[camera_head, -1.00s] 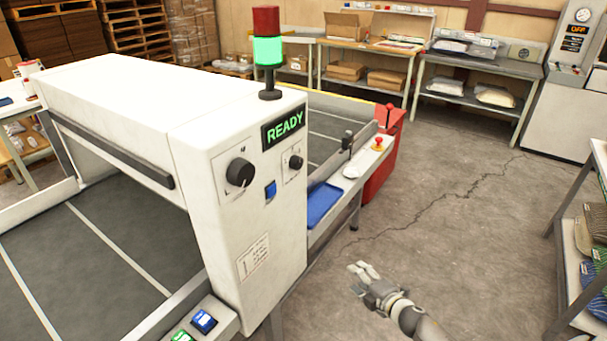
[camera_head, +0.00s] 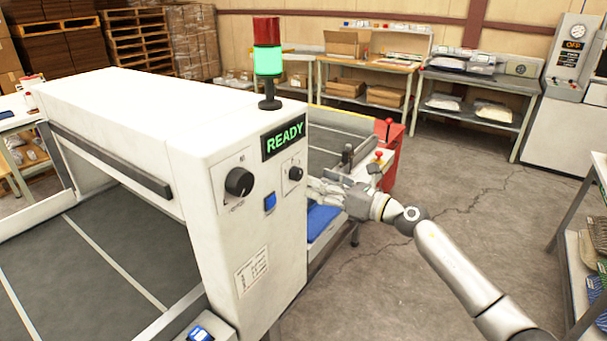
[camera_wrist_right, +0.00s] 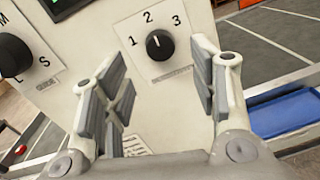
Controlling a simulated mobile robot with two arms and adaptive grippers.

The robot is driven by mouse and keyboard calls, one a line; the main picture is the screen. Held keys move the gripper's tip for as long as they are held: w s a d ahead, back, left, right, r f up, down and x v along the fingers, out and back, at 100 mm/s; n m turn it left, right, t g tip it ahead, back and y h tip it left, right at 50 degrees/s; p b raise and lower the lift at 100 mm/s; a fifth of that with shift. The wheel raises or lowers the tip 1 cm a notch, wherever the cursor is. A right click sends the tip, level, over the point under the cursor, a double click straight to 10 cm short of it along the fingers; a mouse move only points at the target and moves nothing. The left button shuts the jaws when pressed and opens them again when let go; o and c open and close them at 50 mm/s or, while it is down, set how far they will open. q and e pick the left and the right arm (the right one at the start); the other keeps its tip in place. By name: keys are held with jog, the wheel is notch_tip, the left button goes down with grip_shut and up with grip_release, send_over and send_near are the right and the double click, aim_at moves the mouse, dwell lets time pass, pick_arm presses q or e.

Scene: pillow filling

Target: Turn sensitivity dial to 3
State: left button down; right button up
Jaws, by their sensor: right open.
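The sensitivity dial (camera_head: 295,173) is the small black knob on the white machine's front panel, below the green READY display. In the right wrist view the dial (camera_wrist_right: 160,45) sits on a white plate marked 1, 2 and 3. Its white mark points up and left, on the 1–2 side; I cannot tell exactly where. My right gripper (camera_head: 316,190) is in front of the panel, just right of the dial in the head view. In the wrist view its open fingers (camera_wrist_right: 158,55) frame the dial from both sides, apart from it and empty. My left gripper is not in view.
A larger black knob (camera_head: 239,182) and a blue switch (camera_head: 270,202) are on the same panel. A blue tray (camera_head: 320,221) lies below my right gripper. A red-topped button (camera_head: 379,157) stands behind it. The floor to the right is clear up to a shelf.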

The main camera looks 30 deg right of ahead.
aim_at(300, 176)
jog(key=shift+p+x, duration=0.6)
jog(key=shift+x, duration=2.45)
jog(key=shift+c, duration=0.3)
jog(key=c, duration=1)
